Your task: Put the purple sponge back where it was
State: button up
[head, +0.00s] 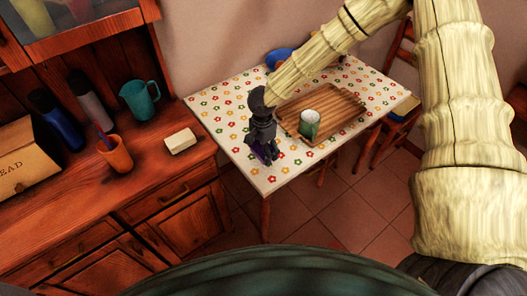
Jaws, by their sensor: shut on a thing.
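The purple sponge (265,154) shows at the lower end of my gripper (262,147), over the near left part of the table (234,133) with the flowered cloth. My gripper is shut on the sponge and hides most of it. The sponge is at or just above the cloth; I cannot tell whether it touches. A wooden tray (346,105) with a green and white cup (309,123) on it is just right of my gripper.
A blue object (278,58) is at the table's back, partly behind my arm. The dark wood counter (165,190) at left bears a white block (180,140), an orange cup (115,153), a teal pitcher (140,99), bottles (57,121) and a bread box (25,160). Chairs (401,125) stand right.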

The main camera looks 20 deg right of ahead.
aim_at(263, 153)
jog(key=shift+w+d, duration=0.3)
jog(key=shift+w, duration=0.1)
jog(key=shift+f+p, duration=0.8)
jog(key=shift+f, duration=0.95)
jog(key=shift+f, duration=0.15)
jog(key=o, duration=0.7)
notch_tip(263, 153, up, 12)
jog(key=shift+r+b, duration=0.15)
jog(key=shift+b, duration=0.9)
